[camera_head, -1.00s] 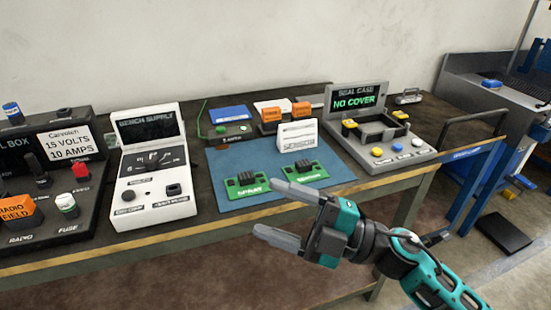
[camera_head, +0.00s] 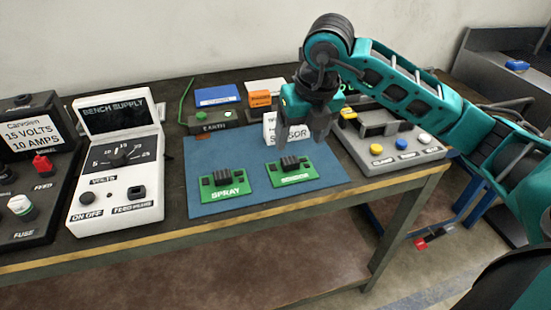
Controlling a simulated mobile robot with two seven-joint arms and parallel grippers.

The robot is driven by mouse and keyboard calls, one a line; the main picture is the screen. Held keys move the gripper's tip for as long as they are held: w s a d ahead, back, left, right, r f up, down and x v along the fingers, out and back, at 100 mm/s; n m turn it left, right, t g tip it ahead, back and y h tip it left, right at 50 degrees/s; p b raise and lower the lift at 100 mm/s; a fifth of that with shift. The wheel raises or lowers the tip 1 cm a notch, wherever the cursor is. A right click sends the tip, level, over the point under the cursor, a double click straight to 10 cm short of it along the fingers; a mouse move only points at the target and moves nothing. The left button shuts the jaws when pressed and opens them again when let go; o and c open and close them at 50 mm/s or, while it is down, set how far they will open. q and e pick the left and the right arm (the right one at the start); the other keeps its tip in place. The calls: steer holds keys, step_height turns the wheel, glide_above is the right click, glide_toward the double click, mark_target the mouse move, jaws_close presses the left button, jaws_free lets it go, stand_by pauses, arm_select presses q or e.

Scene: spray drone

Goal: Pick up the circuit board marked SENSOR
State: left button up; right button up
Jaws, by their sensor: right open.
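Two green circuit boards lie side by side on a blue mat (camera_head: 215,150). The left board (camera_head: 226,184) is marked SPRAY. The right board (camera_head: 291,173) has a label too small to read clearly. Just behind it stands a white card (camera_head: 269,128) reading SENSOR, partly hidden by my right gripper. My right gripper (camera_head: 318,138) is open and empty, pointing down, above and slightly behind the right board, apart from it. My left gripper is not in view.
A white bench supply (camera_head: 118,170) stands left of the mat. A grey case unit (camera_head: 390,157) with coloured buttons stands right of it, its screen mostly behind my arm. An EARTH box (camera_head: 212,122) and an orange block (camera_head: 259,98) sit behind the mat.

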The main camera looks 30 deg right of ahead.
steer(key=d, duration=0.1)
glide_toward(292, 163)
step_height(292, 163, down, 3)
steer(key=shift+s+a+r+h, duration=0.1)
steer(key=shift+s+r+h, duration=0.1)
steer(key=shift+r+h, duration=0.1)
steer(key=shift+w+x, duration=0.15)
steer(key=shift+x, duration=1.45)
steer(key=shift+w+x, duration=0.2)
steer(key=shift+x, duration=1.45)
steer(key=shift+a+r, duration=0.1)
steer(key=shift+a, duration=0.1)
steer(key=c, duration=1.2)
